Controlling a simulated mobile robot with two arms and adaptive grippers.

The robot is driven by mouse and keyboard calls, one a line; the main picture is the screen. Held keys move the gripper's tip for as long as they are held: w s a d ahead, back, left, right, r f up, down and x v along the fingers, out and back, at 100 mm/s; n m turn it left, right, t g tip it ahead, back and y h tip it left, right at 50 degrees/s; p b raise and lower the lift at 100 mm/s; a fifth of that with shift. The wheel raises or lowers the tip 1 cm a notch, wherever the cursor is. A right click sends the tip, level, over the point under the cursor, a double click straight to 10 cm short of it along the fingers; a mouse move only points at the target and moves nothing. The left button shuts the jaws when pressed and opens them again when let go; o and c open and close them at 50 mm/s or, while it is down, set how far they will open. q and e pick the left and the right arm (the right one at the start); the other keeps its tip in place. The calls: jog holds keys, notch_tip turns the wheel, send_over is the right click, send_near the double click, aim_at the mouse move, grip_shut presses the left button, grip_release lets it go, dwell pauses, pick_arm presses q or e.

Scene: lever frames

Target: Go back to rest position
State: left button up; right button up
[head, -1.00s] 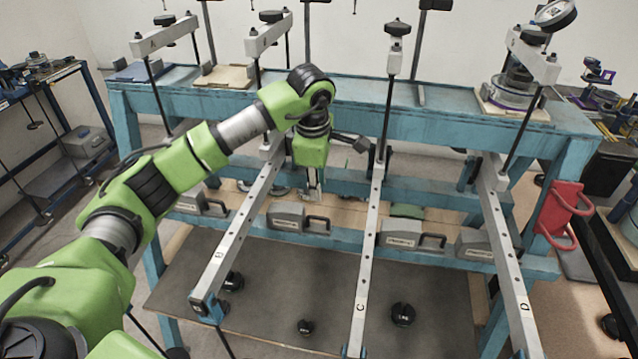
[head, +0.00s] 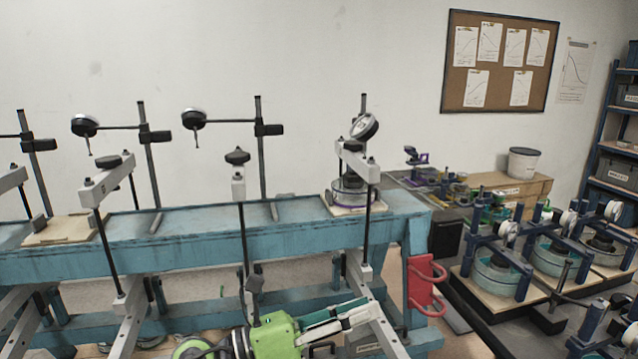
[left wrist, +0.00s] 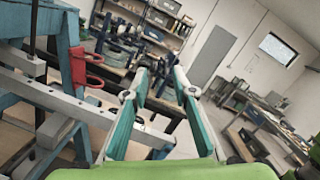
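My left gripper (head: 345,318) is at the bottom of the head view, beside the lever frame's slanted white beam (head: 378,325). I cannot tell from these views whether it touches the beam. In the left wrist view my left gripper (left wrist: 160,92) has its two fingers spread apart with nothing between them. My right gripper is not in view.
The blue lever frame (head: 240,232) fills the left and middle, with upright rods and dial gauges. Red handles (head: 425,285) hang at its right end. A dark bench (head: 500,300) with several blue devices stands on the right. A wall board (head: 498,62) hangs behind.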

pick_arm(q)
jog(key=w+a+r+n+t+y, duration=0.1)
jog(key=w+a+n+t+y, duration=0.1)
jog(key=a+n+t+y, duration=0.65)
jog(key=w+a+r+n+t+y, duration=0.1)
jog(key=w+a+n+t, duration=0.4)
jog(key=n, duration=0.8)
jog(key=s+a+f+n+g+y, duration=0.3)
jog(key=s+a+f+n+y, duration=0.15)
jog(key=a+f+n, duration=0.35)
jog(key=s+a+f+n+g+y, duration=0.25)
jog(key=a+f+n+y, duration=0.35)
jog(key=f, duration=0.5)
jog(key=s+f+n+g+h, duration=0.15)
jog(key=s+f+g, duration=0.3)
jog(key=s, duration=0.45)
jog(key=s+d+f+n+g, duration=0.1)
jog(key=s+f+n+g, duration=0.2)
jog(key=s+f, duration=0.4)
jog(key=s+f+n+g, duration=0.2)
jog(key=s+f+g, duration=0.25)
jog(key=s, duration=0.55)
notch_tip(320, 180, down, 27)
jog(key=s, duration=0.2)
jog(key=s+a+f+g, duration=0.1)
jog(key=s+a+f, duration=0.2)
jog(key=s+f, duration=1.2)
jog(key=shift+s+f, duration=0.3)
jog(key=shift+s, duration=0.45)
